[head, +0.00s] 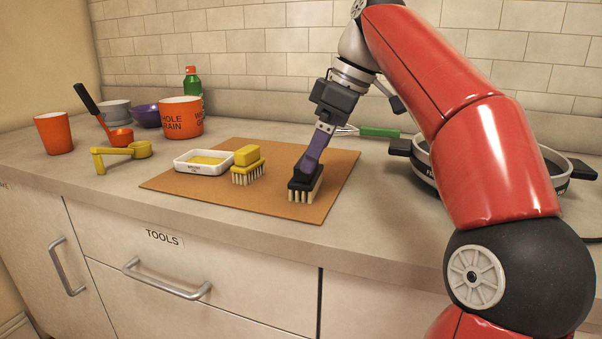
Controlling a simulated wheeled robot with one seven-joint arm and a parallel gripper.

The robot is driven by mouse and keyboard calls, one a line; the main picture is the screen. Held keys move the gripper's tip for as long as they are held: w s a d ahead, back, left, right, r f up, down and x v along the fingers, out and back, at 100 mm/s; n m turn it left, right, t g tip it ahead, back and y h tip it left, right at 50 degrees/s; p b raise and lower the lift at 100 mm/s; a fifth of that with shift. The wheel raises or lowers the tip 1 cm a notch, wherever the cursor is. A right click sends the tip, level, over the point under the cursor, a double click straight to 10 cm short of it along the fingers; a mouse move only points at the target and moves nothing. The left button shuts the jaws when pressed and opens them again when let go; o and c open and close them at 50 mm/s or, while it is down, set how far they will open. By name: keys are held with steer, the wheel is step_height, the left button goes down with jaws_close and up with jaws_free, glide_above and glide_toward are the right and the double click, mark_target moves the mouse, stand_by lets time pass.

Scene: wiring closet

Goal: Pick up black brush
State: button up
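The black brush (301,187) has pale bristles pointing down and stands at the right part of a brown mat (280,211) on the counter. My gripper (308,168) reaches down to it from above, with its purple fingers at the top of the brush. Only one finger shows clearly, so I cannot tell whether the fingers are closed on the brush or open around it. The bristles appear to touch the mat.
A yellow brush (246,160) and a white dish (188,168) with a yellow sponge sit left on the mat. A green-handled utensil (379,132) lies behind. A grey pan (419,172) stands right, partly behind my arm. Orange cups and bowls stand at left.

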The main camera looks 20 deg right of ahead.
steer(key=x, duration=0.5)
steer(key=shift+a+f+b, duration=0.1)
steer(key=shift+f+b, duration=0.25)
steer(key=c, duration=0.7)
steer(key=shift+r, duration=0.1)
step_height(320, 180, up, 7)
steer(key=shift+w+a+r+p, duration=0.1)
steer(key=shift+r+p, duration=0.1)
steer(key=shift+p, duration=0.4)
steer(key=shift+r, duration=1.2)
